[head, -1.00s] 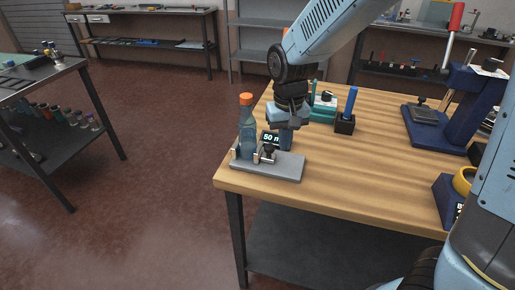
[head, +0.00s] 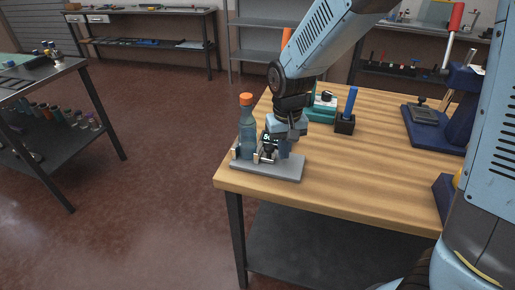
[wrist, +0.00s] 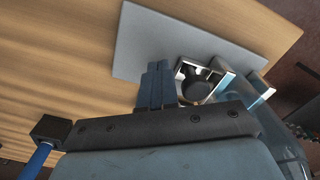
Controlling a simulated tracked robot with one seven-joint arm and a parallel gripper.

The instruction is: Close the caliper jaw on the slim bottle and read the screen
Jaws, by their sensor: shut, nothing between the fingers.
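The slim bottle (head: 247,132), translucent blue with an orange cap, stands upright at the left end of the caliper's grey base plate (head: 288,171). In the wrist view, the bottle (wrist: 272,118) shows at the right, by the metal jaw plates (wrist: 261,88). The caliper's sliding jaw with its dark round knob (wrist: 199,86) sits right beside my fingers. The lit screen (head: 266,137) is mostly hidden behind my gripper; its reading cannot be told. My gripper (head: 283,150) is shut and empty, low over the plate on the knob's right side in the head view. Contact with the knob is unclear.
A blue-handled tool in a black block (head: 345,125) and a teal device (head: 322,107) stand behind my gripper. A dark blue press (head: 462,125) stands at the right. The table's front middle is clear; its left edge is close to the base plate.

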